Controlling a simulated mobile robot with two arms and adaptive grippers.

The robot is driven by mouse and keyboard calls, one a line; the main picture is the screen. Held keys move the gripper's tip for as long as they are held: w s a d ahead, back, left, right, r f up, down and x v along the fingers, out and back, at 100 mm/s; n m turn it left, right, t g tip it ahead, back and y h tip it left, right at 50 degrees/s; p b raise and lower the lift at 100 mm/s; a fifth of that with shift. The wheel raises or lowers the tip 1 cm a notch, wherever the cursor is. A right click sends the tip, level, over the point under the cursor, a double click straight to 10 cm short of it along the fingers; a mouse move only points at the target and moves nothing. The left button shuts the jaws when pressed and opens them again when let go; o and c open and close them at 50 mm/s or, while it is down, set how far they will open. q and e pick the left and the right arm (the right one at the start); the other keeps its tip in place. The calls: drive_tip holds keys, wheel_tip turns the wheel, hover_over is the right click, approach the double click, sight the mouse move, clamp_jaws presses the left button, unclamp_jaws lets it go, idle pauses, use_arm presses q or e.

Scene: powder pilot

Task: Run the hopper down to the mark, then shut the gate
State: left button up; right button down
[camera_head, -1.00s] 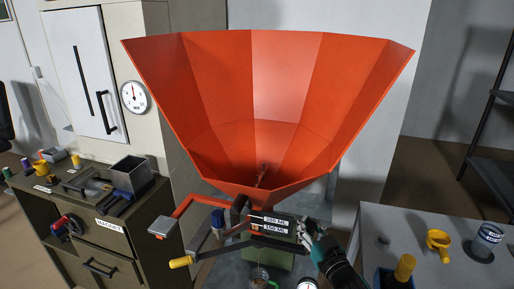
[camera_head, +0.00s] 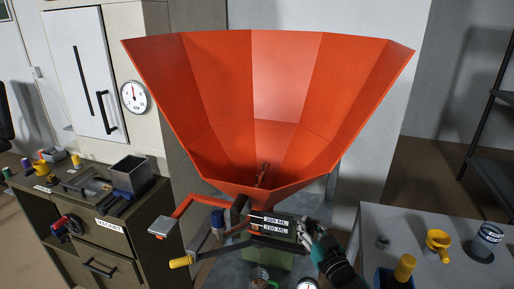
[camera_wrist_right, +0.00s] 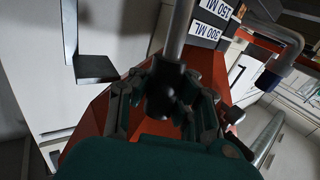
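The large orange hopper (camera_head: 255,95) fills the middle of the head view, wide mouth up. A small brown rod-like piece shows at its bottom; I cannot make out any powder. Below it are dark gate bars and a green block with labels (camera_head: 275,222) reading 300 ML and 150 ML. A clear vessel (camera_head: 258,276) stands under the outlet, partly cut off. My right gripper (camera_head: 309,236) is beside the labels. In the right wrist view its fingers (camera_wrist_right: 165,100) close around a black knob (camera_wrist_right: 163,92) on a grey rod. My left gripper is out of view.
A yellow-ended lever (camera_head: 182,262) sticks out left of the outlet. A cabinet with tools and a metal bin (camera_head: 130,172) stands at left. The grey table (camera_head: 410,225) at right holds a yellow funnel (camera_head: 438,243), a jar (camera_head: 487,240) and a blue box.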

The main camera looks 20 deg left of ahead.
drive_tip(key=shift+w+d+f, duration=0.25)
drive_tip(key=shift+d+f, duration=0.05)
drive_tip(key=shift+d, duration=0.15)
drive_tip(key=shift+w+b, duration=0.5)
drive_tip(key=shift+w, duration=0.15)
drive_tip(key=c, duration=1.7)
unclamp_jaws()
drive_tip(key=shift+w+d, duration=0.1)
drive_tip(key=shift+d, duration=0.05)
drive_tip(key=o, duration=0.6)
drive_tip(key=shift+d, duration=0.1)
drive_tip(key=shift+a+r, duration=0.1)
drive_tip(key=shift+a, duration=0.1)
drive_tip(key=shift+s+d, duration=0.1)
drive_tip(key=shift+s, duration=0.2)
drive_tip(key=v, duration=1.1)
drive_tip(key=shift+s+d, duration=0.2)
